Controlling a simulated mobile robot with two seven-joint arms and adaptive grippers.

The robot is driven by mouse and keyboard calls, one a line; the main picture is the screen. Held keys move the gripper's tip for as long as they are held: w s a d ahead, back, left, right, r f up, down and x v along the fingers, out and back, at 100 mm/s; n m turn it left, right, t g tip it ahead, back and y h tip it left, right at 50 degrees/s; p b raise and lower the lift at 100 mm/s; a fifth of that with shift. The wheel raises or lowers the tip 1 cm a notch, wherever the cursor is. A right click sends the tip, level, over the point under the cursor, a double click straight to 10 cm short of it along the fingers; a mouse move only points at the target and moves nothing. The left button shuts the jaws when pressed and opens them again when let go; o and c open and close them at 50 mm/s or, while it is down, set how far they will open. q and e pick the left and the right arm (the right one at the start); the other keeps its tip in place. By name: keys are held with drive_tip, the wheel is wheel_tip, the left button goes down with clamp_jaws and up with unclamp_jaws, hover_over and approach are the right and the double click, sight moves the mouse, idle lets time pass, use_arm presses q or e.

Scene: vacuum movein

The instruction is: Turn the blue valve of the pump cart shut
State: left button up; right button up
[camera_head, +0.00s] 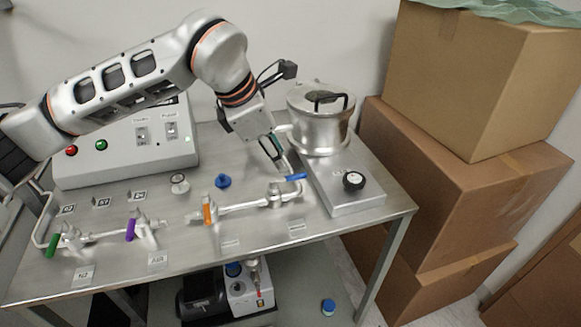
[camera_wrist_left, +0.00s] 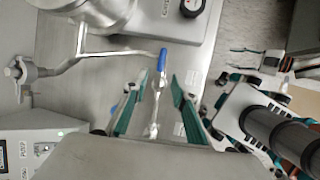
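The blue valve handle (camera_head: 294,177) is a short blue lever at the right end of the silver pipe line (camera_head: 245,205) on the metal cart. My left gripper (camera_head: 275,150) hangs just above and behind it, fingers pointing down. In the left wrist view the blue handle (camera_wrist_left: 162,58) lies ahead, between the lines of the two teal fingers. The left gripper (camera_wrist_left: 152,88) is open with nothing between its fingers. What seems to be my right gripper (camera_wrist_left: 240,64) shows at the right of the wrist view, fingers apart and empty; it is not in the head view.
A lidded steel pot (camera_head: 318,130) stands behind the handle, on a metal block with a black knob (camera_head: 353,181). A control box (camera_head: 120,150) stands back left. Orange (camera_head: 207,214), purple (camera_head: 130,229) and green (camera_head: 52,241) levers line the pipe. Cardboard boxes (camera_head: 470,190) crowd the right.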

sight(292, 176)
use_arm(q)
drive_tip(key=x, duration=0.7)
drive_tip(key=shift+d+f, duration=0.1)
clamp_jaws()
